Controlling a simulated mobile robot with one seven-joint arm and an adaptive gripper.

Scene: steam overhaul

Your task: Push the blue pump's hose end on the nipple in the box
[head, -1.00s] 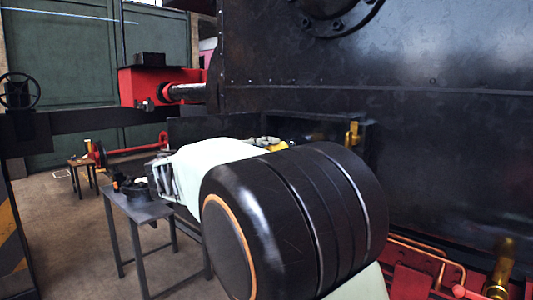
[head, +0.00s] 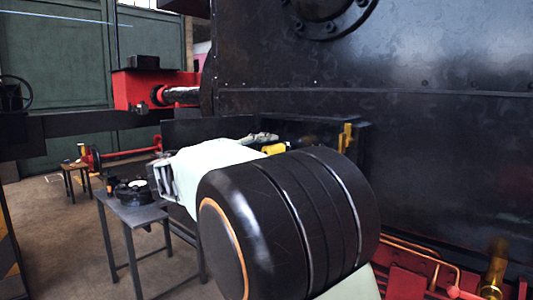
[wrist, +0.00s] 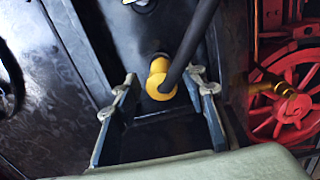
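In the wrist view, my gripper (wrist: 162,84) has its two fingers wide apart. A yellow fitting (wrist: 158,83) shows between the fingertips, with a gap on each side. A black hose (wrist: 198,38) runs down from the top edge to this fitting; I cannot tell whether they are joined or only overlap. A second yellow part (wrist: 145,4) is cut off at the top. In the head view, the dark open box (head: 361,128) is on the engine's side, with a yellow part (head: 345,137) at its right. My wrist hides much of the box. No blue pump is recognisable.
The black engine wall (head: 430,120) rises behind and right of the box. Red frame parts and a brass fitting (head: 494,268) are at lower right. A grey table (head: 140,213) with dark items stands left. A red wheel (wrist: 290,95) shows right in the wrist view.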

